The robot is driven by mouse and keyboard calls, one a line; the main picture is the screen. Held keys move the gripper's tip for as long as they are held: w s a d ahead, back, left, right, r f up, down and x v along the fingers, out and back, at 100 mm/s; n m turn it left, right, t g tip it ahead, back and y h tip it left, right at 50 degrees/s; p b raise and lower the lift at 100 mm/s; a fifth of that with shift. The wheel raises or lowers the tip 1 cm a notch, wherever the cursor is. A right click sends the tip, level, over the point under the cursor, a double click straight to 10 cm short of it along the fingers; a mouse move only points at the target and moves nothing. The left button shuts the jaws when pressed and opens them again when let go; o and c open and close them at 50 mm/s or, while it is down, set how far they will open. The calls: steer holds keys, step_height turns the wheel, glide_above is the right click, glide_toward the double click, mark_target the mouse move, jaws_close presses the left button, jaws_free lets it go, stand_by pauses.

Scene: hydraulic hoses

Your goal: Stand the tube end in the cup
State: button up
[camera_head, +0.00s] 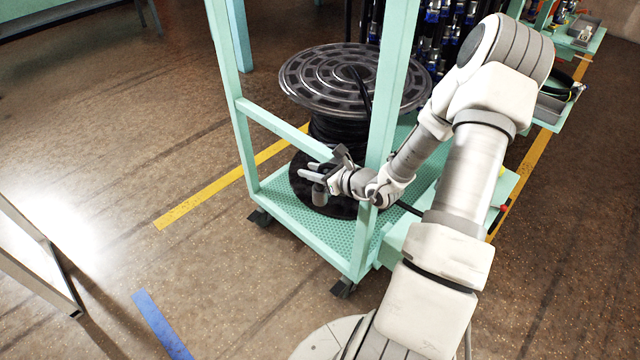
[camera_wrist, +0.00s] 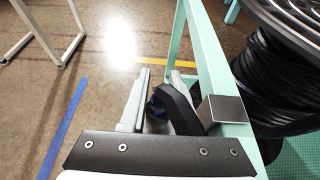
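My gripper (camera_head: 312,171) is at the teal cart's left rail, its fingers pointing left. In the wrist view its fingers (camera_wrist: 156,88) stand apart, with floor showing between the tips. The cup's inside is hidden.
The teal cart (camera_head: 228,100) holds a large black reel (camera_head: 345,78) wound with black hose. Its posts and rail are close to my arm. A teal shelf with trays (camera_head: 555,100) stands at the right.

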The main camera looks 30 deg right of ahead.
jaws_close()
